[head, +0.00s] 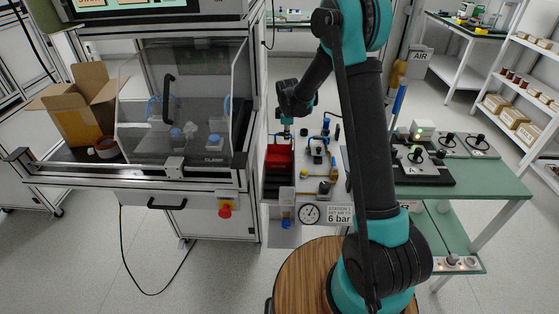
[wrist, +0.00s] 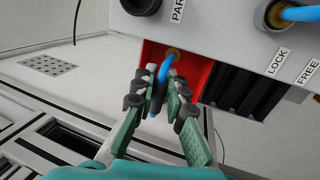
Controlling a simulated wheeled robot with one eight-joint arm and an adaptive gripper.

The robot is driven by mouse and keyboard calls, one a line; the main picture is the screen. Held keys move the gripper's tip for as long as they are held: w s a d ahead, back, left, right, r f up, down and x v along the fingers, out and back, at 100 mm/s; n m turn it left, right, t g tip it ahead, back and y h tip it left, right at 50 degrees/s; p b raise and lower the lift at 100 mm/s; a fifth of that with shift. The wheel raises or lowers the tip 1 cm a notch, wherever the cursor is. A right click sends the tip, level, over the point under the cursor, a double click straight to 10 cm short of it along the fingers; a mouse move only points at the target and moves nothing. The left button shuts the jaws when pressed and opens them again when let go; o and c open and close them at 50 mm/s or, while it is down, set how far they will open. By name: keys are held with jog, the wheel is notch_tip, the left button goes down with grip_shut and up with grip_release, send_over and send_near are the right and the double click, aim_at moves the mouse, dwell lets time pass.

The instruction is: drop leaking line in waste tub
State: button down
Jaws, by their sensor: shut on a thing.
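In the wrist view my gripper (wrist: 163,84) is shut on a short blue line (wrist: 165,72) with a dark part between the fingers and a brass end at the top. Behind it is the red tub (wrist: 205,72), partly hidden by the fingers and the panel above. In the head view my gripper (head: 285,131) points down above the red tub (head: 279,158), at its far side. The held line is too small to make out there. I cannot tell whether the line touches the tub.
A pale panel (wrist: 218,22) with PAR, LOCK and FREE labels stands close in front of my gripper; a blue tube (wrist: 298,14) is plugged into it. Dark bins (wrist: 248,92) lie right of the red tub. A clear-doored enclosure (head: 180,110) stands left, a green bench (head: 455,185) right.

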jog(key=shift+f, duration=0.6)
jog(key=c, duration=1.5)
grip_release()
jog(key=shift+r, duration=0.1)
jog(key=v, duration=1.2)
jog(key=shift+s, duration=0.1)
